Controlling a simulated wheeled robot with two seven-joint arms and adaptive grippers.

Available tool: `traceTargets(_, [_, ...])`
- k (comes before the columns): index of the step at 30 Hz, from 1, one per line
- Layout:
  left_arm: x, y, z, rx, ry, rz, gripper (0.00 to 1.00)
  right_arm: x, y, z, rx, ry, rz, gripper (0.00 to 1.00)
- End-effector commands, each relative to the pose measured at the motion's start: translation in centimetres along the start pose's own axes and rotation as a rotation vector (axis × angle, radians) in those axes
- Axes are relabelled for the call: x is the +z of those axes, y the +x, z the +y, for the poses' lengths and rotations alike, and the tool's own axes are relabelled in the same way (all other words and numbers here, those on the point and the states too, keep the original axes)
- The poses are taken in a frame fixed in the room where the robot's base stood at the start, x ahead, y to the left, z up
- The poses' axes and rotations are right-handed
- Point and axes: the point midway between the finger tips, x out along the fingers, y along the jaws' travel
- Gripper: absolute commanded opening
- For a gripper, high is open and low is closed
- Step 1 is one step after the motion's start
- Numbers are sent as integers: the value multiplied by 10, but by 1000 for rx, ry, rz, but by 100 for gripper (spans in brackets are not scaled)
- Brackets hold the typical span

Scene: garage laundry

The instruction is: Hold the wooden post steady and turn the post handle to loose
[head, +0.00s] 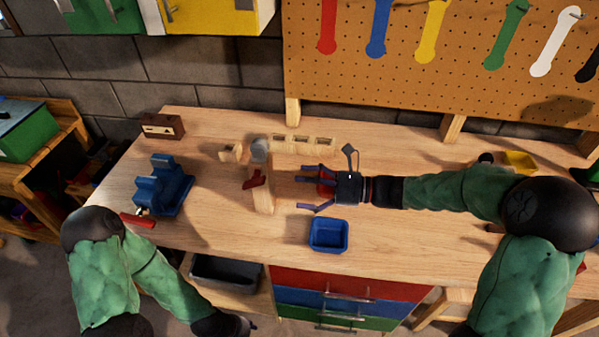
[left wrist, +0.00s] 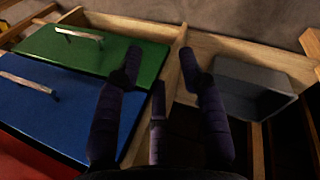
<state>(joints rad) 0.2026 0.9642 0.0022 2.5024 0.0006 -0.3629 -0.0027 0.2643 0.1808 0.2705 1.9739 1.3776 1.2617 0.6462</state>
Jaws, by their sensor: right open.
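The wooden post (head: 264,197) stands upright on the workbench, left of its middle, with a grey piece at its top (head: 259,150). The red post handle (head: 254,180) sits on its side and looks tilted; its exact setting is hard to tell. My right gripper (head: 306,187) is open just right of the post, fingers pointing left at it and apart from it. Something red shows between these fingers; I cannot tell what. My left gripper (left wrist: 160,62) is open and empty in the left wrist view, low by the drawers, away from the post.
A blue vise (head: 162,187) stands left of the post, and a blue tray (head: 329,235) lies in front of my right gripper. Wooden blocks (head: 303,142) stand behind. Drawers (left wrist: 95,50) and a grey bin (left wrist: 252,88) are near my left gripper.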

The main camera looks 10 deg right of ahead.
Motion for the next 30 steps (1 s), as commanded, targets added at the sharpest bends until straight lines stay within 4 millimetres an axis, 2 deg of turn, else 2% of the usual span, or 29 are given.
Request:
traceTargets(1, [0,5,-2,0,0,-1,39,0,-1,-1,-3,-1,-13,95])
traceTargets(6, [-2,3,-2,-2,-7,6,39,6,-2,-2,-6,1,-27,95])
traceTargets(11, [-21,-11,-5,-20,-73,63,39,6,-2,-2,-6,1,-26,95])
traceTargets(14, [-42,-27,-9,-37,-153,130,39,6,-2,-2,-6,1,-25,95])
traceTargets(21, [-91,-79,-22,-64,-392,316,39,5,-2,-2,-5,1,-25,95])
traceTargets(30, [-135,-152,-40,-51,-699,544,39,5,-2,-2,-5,1,-25,95])
